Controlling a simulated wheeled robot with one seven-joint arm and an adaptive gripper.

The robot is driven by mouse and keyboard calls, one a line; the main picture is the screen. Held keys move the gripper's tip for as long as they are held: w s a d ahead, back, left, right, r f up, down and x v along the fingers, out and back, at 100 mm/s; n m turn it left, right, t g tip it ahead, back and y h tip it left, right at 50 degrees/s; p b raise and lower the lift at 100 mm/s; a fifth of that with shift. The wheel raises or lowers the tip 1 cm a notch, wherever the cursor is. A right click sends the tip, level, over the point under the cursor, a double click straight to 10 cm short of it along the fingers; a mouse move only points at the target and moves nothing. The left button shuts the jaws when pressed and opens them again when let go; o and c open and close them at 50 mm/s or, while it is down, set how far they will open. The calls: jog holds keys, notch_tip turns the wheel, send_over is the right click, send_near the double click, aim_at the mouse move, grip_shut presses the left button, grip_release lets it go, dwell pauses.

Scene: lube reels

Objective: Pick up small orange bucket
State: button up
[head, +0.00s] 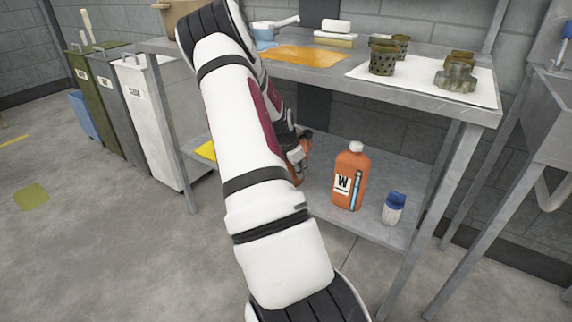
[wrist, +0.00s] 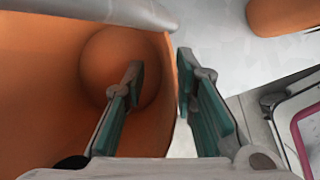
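The small orange bucket (head: 299,173) is on the lower shelf in the head view, mostly hidden behind my arm. In the wrist view its open inside (wrist: 45,100) fills the left half, seen from above. My gripper (wrist: 159,78) is open, with one finger inside the bucket and the other outside. The bucket's wall runs between the two fingers, with a visible gap, so it is not clamped. In the head view my gripper (head: 297,148) shows only in part beside the bucket.
An orange bottle (head: 351,178) with a W label and a small blue-capped bottle (head: 394,208) stand right of the bucket on the lower shelf (head: 325,213). The table top (head: 335,77) is overhead, holding metal parts on a white sheet. A pale bar (wrist: 95,12) crosses the wrist view's top left.

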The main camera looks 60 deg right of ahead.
grip_shut()
jog(key=shift+r, duration=0.2)
